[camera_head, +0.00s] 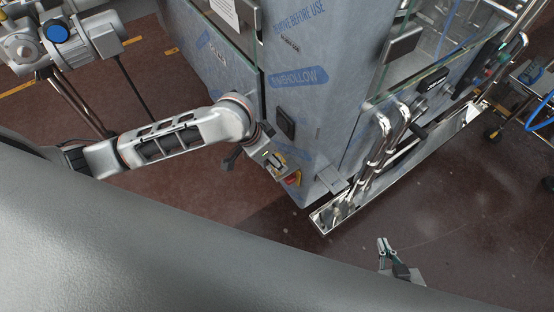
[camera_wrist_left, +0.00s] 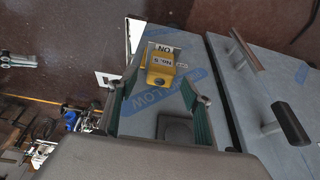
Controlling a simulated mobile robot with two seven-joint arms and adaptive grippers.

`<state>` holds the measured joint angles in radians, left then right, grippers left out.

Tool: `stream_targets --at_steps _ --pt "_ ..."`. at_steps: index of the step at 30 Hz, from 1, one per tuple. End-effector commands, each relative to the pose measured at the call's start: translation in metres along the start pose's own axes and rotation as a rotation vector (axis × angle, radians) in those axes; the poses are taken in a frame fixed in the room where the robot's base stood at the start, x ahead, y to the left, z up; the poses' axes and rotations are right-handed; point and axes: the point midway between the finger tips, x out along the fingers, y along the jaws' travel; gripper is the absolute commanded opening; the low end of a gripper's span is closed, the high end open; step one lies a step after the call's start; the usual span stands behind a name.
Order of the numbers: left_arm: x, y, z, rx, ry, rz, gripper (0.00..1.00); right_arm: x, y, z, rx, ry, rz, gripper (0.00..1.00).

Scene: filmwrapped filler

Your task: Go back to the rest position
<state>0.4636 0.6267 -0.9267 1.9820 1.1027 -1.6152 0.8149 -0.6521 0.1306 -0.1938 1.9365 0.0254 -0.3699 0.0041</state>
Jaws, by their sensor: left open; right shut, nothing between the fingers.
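My left arm reaches in from the left in the head view, and its gripper (camera_head: 276,167) is beside the lower corner of the film-wrapped machine (camera_head: 300,110). In the left wrist view the left gripper (camera_wrist_left: 160,95) has its green-lined fingers apart. A yellow switch box (camera_wrist_left: 161,66) with a label reading "ON" shows between and beyond them; I cannot tell whether they touch it. A yellow and red part (camera_head: 292,178) shows near that gripper in the head view.
The machine's shiny lower ledge (camera_head: 340,212) and bent metal pipes (camera_head: 380,140) stand right of the left gripper. A cart with blue hoses (camera_head: 540,110) is at the far right. Metal equipment (camera_head: 60,40) stands at upper left. Brown floor (camera_head: 460,220) is open around the right gripper.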

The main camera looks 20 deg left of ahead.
Motion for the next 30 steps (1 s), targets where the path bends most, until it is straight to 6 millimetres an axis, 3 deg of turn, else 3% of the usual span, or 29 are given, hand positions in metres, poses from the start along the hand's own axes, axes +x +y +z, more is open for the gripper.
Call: stream_targets --at_steps 6,12,24,30 --pt "-0.045 -0.001 -0.001 0.003 0.003 -0.003 0.49 0.0 0.0 -0.001 0.0 0.001 0.001 0.0" --pt "-0.07 -0.001 0.0 0.001 0.001 -0.003 0.49 0.0 0.001 -0.001 0.0 0.002 0.001 0.0" --pt "-0.076 0.001 0.0 0.002 0.004 0.0 0.49 0.0 0.001 -0.001 0.001 0.002 0.001 0.0" --pt "-0.071 0.021 -0.01 0.054 0.091 -0.005 0.49 0.0 0.001 -0.002 0.001 0.003 0.002 0.0"
